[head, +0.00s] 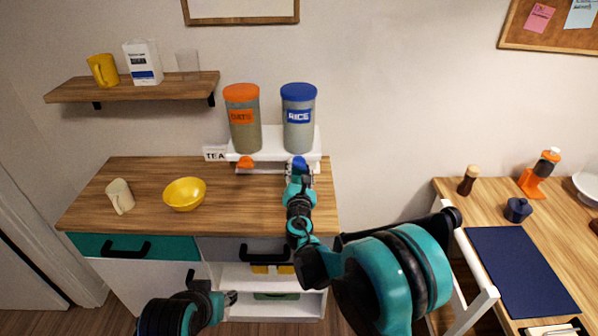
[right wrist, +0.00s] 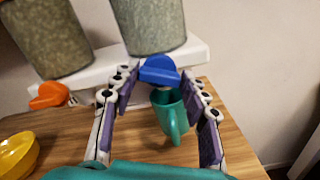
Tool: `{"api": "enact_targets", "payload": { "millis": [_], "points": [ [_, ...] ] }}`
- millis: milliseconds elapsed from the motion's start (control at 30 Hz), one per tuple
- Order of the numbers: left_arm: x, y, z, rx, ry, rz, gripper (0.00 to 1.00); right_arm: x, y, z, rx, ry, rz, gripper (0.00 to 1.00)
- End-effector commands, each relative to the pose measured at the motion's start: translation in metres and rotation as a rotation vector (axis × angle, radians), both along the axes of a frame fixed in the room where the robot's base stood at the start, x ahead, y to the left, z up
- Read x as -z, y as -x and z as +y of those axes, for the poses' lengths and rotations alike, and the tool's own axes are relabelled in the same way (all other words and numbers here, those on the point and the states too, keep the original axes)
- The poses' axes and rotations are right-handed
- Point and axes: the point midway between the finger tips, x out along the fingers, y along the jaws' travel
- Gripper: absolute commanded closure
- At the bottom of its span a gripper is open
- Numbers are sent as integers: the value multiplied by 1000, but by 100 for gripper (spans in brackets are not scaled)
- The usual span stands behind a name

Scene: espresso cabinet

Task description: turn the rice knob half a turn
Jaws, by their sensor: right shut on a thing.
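The rice dispenser (head: 298,120) is a clear canister with a blue lid and a blue RICE label, on a white stand at the back of the cabinet. Its blue knob (right wrist: 160,71) sits under the canister and shows small in the head view (head: 297,162). My right gripper (right wrist: 158,88) is shut on the knob, with a finger on either side of it. A teal mug (right wrist: 171,116) stands below the knob, between the fingers in the wrist view. My left gripper (head: 212,292) is low in front of the cabinet, away from the knob; its jaw state is unclear.
The oats dispenser (head: 243,120) with its orange knob (right wrist: 48,95) stands just left of the rice. A yellow bowl (head: 185,194) and a cream mug (head: 120,196) stand on the left of the wooden counter (head: 150,172). A wall shelf (head: 135,88) hangs above.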

Motion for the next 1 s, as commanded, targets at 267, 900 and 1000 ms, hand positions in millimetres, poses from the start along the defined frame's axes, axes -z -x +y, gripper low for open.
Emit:
{"api": "enact_targets", "payload": {
  "millis": [267, 900, 1000],
  "points": [
    [6, 0, 0, 0, 0, 0, 60, 1, 0, -1, 0, -263, 0, 84],
    [15, 0, 0, 0, 0, 0, 60, 3, 0, -2, 0, -864, 0, 84],
    [16, 0, 0, 0, 0, 0, 60, 3, 0, -2, 0, -945, 0, 84]
  ]
}}
